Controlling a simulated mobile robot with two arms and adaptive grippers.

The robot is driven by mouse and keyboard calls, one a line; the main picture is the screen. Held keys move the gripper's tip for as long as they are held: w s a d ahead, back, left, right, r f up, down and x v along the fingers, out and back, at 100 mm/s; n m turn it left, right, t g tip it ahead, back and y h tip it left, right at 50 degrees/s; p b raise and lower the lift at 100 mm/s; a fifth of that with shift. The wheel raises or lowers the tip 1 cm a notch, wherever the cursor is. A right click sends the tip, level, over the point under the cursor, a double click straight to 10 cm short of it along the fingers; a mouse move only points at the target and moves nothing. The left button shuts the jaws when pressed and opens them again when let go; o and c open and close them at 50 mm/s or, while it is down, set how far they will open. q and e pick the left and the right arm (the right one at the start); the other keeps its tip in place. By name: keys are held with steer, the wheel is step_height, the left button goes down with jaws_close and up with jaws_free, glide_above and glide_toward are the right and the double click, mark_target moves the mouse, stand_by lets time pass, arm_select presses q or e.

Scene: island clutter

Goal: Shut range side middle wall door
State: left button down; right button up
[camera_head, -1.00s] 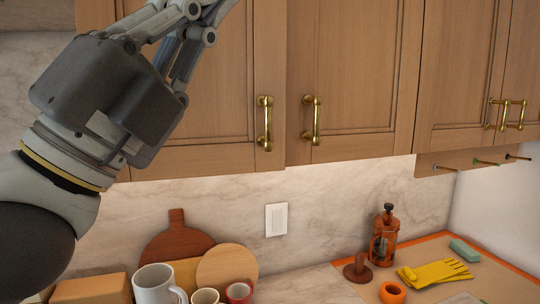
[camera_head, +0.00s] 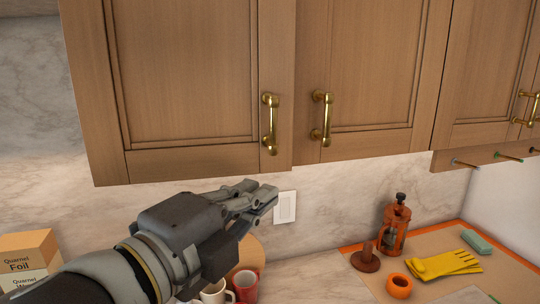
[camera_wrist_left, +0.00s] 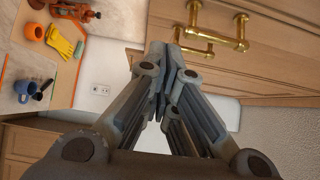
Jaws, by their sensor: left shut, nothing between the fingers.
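Wooden wall cabinet doors span the top of the head view. The left door (camera_head: 180,75) has a brass handle (camera_head: 270,124) near its right edge. The door beside it (camera_head: 375,70) has a brass handle (camera_head: 322,118) near its left edge. These two doors look nearly flush; any small gap is too fine to tell. My left gripper (camera_head: 268,192) is shut and empty, just below the left door's lower edge, before the marble backsplash. The left wrist view shows its closed fingers (camera_wrist_left: 160,68) with a brass handle (camera_wrist_left: 214,38) beyond them. My right gripper is out of view.
A wall plate (camera_head: 285,207) is behind the fingertips. Mugs (camera_head: 244,284) and a foil box (camera_head: 28,252) are low at left. Pegs (camera_head: 508,156) stick out under the right cabinet.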

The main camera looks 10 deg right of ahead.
mark_target(275, 161)
arm_select(q)
steer(key=w+d+p, duration=0.1)
steer(key=w, duration=0.1)
steer(key=w+d+p, duration=0.1)
steer(key=w, duration=0.2)
steer(key=w+d+p, duration=0.2)
steer(key=w, duration=0.1)
steer(key=shift+d, duration=0.1)
steer(key=shift+w+d, duration=0.1)
steer(key=shift+d, duration=0.1)
steer(key=shift+w+n+t+y, duration=0.4)
steer(key=shift+w+y, duration=0.1)
steer(key=shift+w, duration=0.45)
